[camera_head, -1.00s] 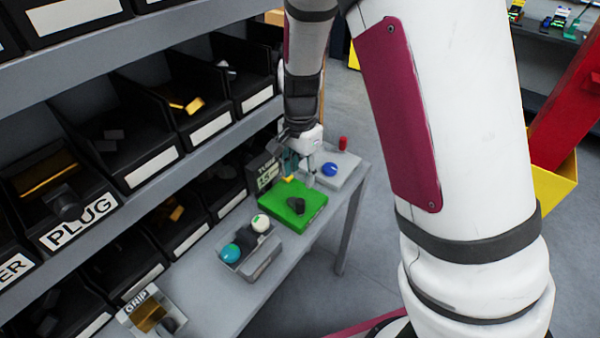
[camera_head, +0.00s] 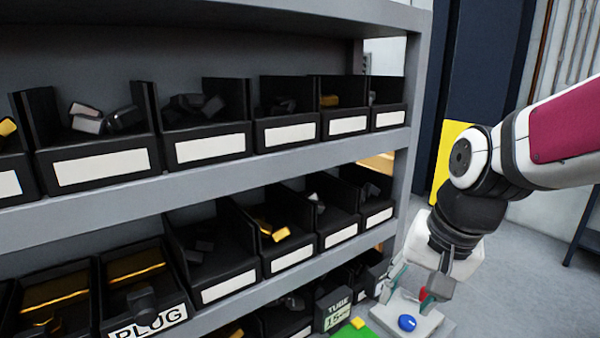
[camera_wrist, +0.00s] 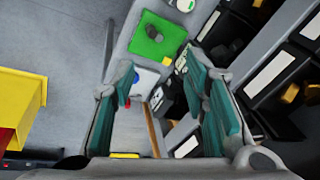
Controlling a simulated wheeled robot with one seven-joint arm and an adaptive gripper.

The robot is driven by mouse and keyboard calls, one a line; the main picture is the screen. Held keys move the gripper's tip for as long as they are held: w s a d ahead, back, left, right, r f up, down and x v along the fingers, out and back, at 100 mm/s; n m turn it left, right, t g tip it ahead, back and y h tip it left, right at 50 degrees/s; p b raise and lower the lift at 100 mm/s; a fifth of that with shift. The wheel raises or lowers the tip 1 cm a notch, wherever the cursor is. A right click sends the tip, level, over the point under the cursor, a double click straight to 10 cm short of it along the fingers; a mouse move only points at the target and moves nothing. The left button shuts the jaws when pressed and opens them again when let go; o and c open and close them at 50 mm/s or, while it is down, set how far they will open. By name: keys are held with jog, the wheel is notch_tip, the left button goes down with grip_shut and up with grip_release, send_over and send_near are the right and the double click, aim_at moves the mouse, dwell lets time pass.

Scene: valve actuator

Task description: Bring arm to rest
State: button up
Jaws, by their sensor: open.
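My gripper (camera_head: 405,297) is at the lower right of the head view, above the light tray with a blue round button (camera_head: 407,322) and a red piece (camera_head: 424,294). It is open and empty. In the wrist view its two teal-padded fingers (camera_wrist: 158,72) stand well apart.
A grey shelf (camera_head: 220,215) with rows of black bins fills the left and middle. A bin labelled PLUG (camera_head: 150,325) is lower left, and one labelled TUBE (camera_head: 335,310) is near the gripper. Open floor (camera_head: 540,260) lies to the right. A yellow box (camera_wrist: 22,100) shows in the wrist view.

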jog(key=s+d+r+n+t, duration=0.1)
jog(key=s+r+n, duration=0.1)
jog(key=s, duration=0.3)
jog(key=s+d+r+n+t+h, duration=0.1)
jog(key=s+r+n, duration=0.2)
jog(key=s, duration=0.3)
jog(key=shift+r+t, duration=0.3)
jog(key=shift+t, duration=0.1)
jog(key=shift+d, duration=0.1)
dwell(1.1)
